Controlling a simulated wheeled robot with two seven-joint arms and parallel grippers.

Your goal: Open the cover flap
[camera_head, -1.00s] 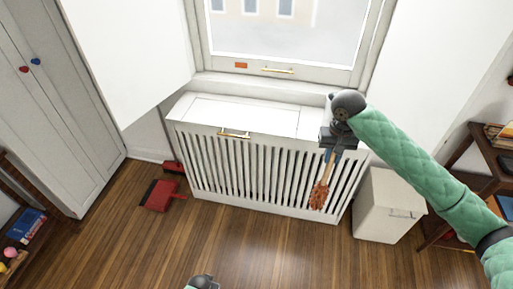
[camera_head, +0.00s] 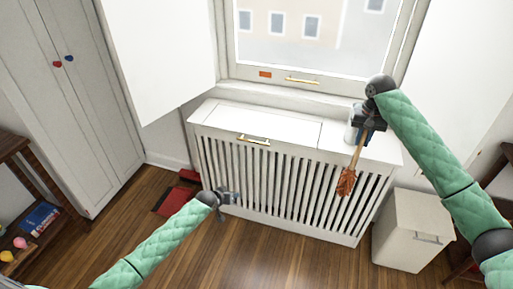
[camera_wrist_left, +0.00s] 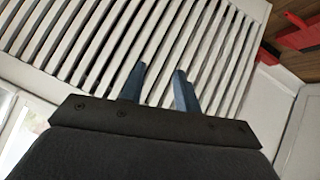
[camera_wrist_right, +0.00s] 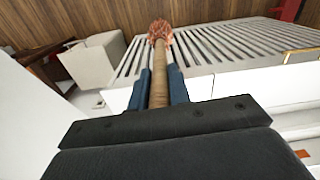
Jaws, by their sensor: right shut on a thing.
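The cover flap (camera_head: 255,121) is a white panel on top of the slatted radiator cover. It lies flat and closed, with a brass handle (camera_head: 254,140) at its front edge. My left gripper (camera_head: 230,199) is in front of the slats, below and left of the handle, apart from it. In the left wrist view its blue fingers (camera_wrist_left: 160,75) stand apart with nothing between them. My right gripper (camera_head: 366,134) is shut on the wooden handle (camera_wrist_right: 159,85) of a duster, above the cover's right end. The duster's reddish-brown head (camera_head: 346,182) hangs down before the slats.
A white container (camera_head: 351,124) stands on the cover, partly behind my right gripper. A white bin (camera_head: 408,232) is at the right, a red dustpan (camera_head: 172,200) at the left. The window (camera_head: 300,40) is above. Wooden floor in front is free.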

